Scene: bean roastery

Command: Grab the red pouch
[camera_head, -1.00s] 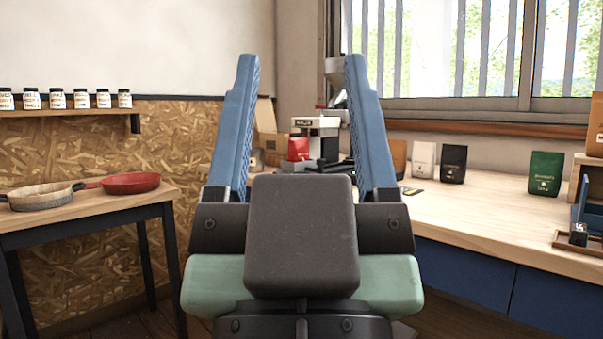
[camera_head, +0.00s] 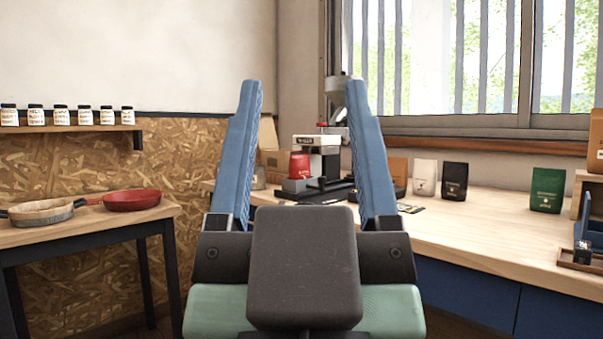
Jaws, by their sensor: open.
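The red pouch (camera_head: 300,165) stands upright at the back of the counter, in front of a white and black machine. It sits on or just behind a grey block; I cannot tell which. My gripper (camera_head: 302,88) is open and empty, with its two blue fingers pointing up and away. The pouch shows in the gap between the fingers, well beyond them. Nothing hides the front of the pouch except its lower part, near the grey block.
The machine (camera_head: 322,142) is close to the pouch. White (camera_head: 425,178), black (camera_head: 453,181) and green (camera_head: 547,190) pouches stand on the wooden counter (camera_head: 480,225) to the right. A side table (camera_head: 95,228) with pans is at left, below a shelf of jars (camera_head: 60,116).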

